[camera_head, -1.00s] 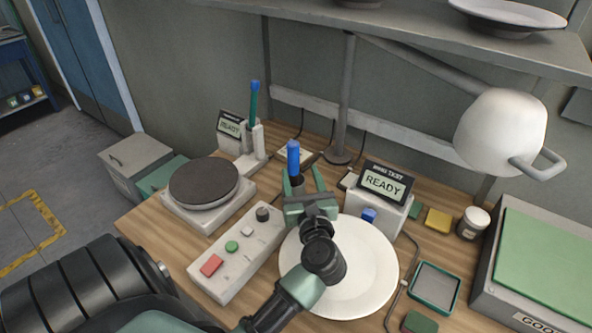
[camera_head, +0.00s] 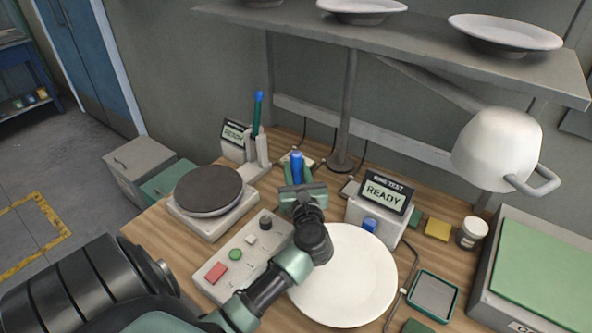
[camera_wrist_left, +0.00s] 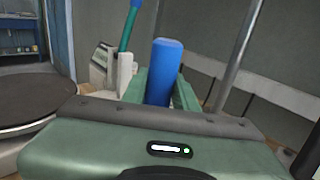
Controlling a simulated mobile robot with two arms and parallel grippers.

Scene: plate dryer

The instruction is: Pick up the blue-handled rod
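The blue-handled rod (camera_head: 296,166) stands upright near the back of the workbench, with its thick blue handle showing. My left gripper (camera_head: 297,181) reaches it from the front, with a green finger close on each side of the handle. In the left wrist view the blue handle (camera_wrist_left: 164,72) stands between the two fingers (camera_wrist_left: 160,92), which look closed against it. The lower part of the rod is hidden behind the gripper body. My right gripper is not in view.
A white plate (camera_head: 350,280) lies under my left arm. A round dark hotplate (camera_head: 208,188) and a button box (camera_head: 225,275) are to the left. A teal pen (camera_head: 257,118) stands in a white holder behind.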

